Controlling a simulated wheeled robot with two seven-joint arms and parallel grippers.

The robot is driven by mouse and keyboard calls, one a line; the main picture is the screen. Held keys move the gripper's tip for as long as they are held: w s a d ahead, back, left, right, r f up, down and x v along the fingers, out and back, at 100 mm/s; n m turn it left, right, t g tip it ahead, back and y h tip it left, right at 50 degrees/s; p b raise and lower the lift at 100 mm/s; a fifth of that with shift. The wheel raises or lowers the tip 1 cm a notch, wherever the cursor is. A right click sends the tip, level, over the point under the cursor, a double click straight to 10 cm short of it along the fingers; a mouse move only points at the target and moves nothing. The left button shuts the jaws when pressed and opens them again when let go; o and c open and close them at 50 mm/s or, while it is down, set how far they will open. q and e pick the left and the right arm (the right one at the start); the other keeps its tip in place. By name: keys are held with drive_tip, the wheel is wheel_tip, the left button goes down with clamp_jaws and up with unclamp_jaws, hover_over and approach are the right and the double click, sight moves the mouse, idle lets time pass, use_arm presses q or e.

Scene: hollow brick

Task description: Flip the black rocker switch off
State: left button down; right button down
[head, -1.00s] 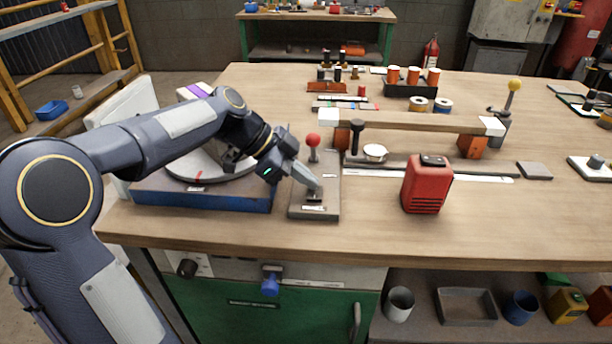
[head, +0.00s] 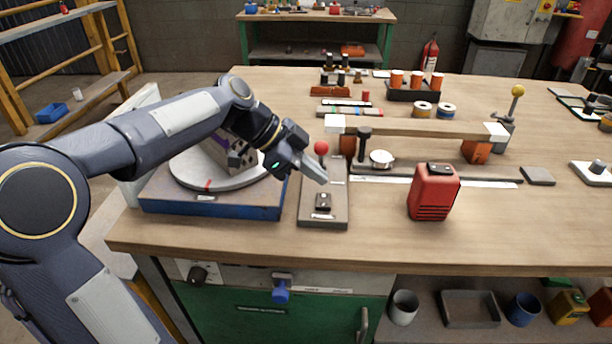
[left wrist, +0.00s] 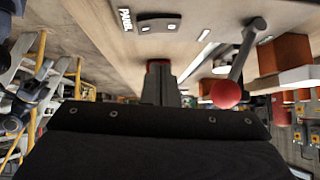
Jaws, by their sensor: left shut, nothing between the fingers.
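A small black rocker switch (head: 323,202) with a light mark on top sits at the near end of a grey panel (head: 335,218) on the workbench. A lever with a red ball (head: 321,148) stands at the panel's far part; the ball also shows in the left wrist view (left wrist: 228,93). My left gripper (head: 323,179) is shut and empty, its tips raised above the panel just beyond the switch. I cannot tell which way the rocker is tipped. The closed fingers show in the left wrist view (left wrist: 160,82). My right gripper is not in view.
A blue-based turntable (head: 215,207) stands left of the panel. A red box (head: 433,195) with a black top piece stands to the right. A long beam (head: 415,127) on orange blocks lies behind. The bench's front strip is clear.

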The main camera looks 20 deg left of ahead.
use_arm(q)
drive_tip(key=a+r, duration=0.2)
drive_tip(key=shift+s+a, duration=0.15)
drive_tip(key=shift+a, duration=0.15)
drive_tip(key=p+v, duration=0.1)
drive_tip(key=v, duration=0.5)
drive_tip(key=shift+w+a+r, duration=0.25)
drive_tip(key=shift+r, duration=0.1)
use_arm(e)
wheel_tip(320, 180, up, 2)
